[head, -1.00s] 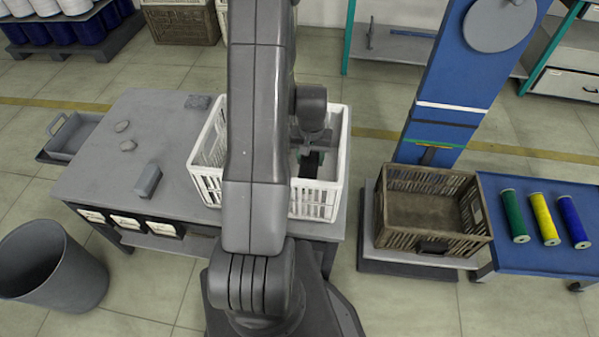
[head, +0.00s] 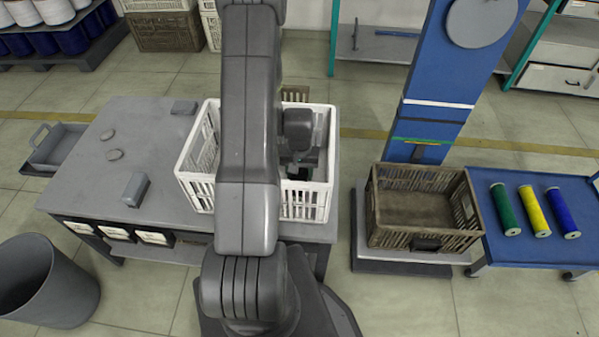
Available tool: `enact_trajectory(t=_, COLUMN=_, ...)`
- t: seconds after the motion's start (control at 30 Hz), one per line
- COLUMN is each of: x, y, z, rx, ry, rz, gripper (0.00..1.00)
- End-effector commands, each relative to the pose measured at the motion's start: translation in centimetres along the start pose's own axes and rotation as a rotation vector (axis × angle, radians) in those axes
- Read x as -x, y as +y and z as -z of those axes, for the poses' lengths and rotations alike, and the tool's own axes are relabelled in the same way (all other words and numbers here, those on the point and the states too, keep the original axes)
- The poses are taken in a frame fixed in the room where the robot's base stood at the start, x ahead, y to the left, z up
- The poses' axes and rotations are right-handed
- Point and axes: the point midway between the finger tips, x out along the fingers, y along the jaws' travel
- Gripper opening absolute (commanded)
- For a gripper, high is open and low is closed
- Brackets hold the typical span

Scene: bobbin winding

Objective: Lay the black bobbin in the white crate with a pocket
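The white crate (head: 306,199) stands on the right part of the grey table. My arm passes in front of it and hides its middle. My gripper (head: 298,168) is down inside the crate, in its right part, pointing downward. Its fingers are small, dark and partly hidden, so I cannot tell whether they are open or shut. A dark patch shows at the fingers; I cannot tell whether it is the black bobbin or part of the gripper. No black bobbin is clearly visible elsewhere. The crate's pocket cannot be made out.
The grey table (head: 85,190) carries several small grey blocks left of the crate. A brown crate (head: 412,240) stands to the right on a low platform. A blue cart (head: 520,252) holds green, yellow and blue bobbins. A grey bin (head: 45,290) stands at the lower left.

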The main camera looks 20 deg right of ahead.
Motion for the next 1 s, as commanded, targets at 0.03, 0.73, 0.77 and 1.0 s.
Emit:
enact_trajectory(t=0.03, x=0.0, y=0.0, z=0.0, rx=0.0, ry=0.0, rz=0.0, gripper=0.59)
enact_trajectory(t=0.73, x=4.3, y=0.0, z=0.1, rx=0.0, ry=0.004, rz=0.0, gripper=0.69)
enact_trajectory(t=0.77, x=4.9, y=0.0, z=0.1, rx=0.0, ry=0.005, rz=0.0, gripper=0.69)
enact_trajectory(t=1.0, x=9.3, y=0.0, z=0.1, rx=0.0, ry=0.004, rz=0.0, gripper=0.69)
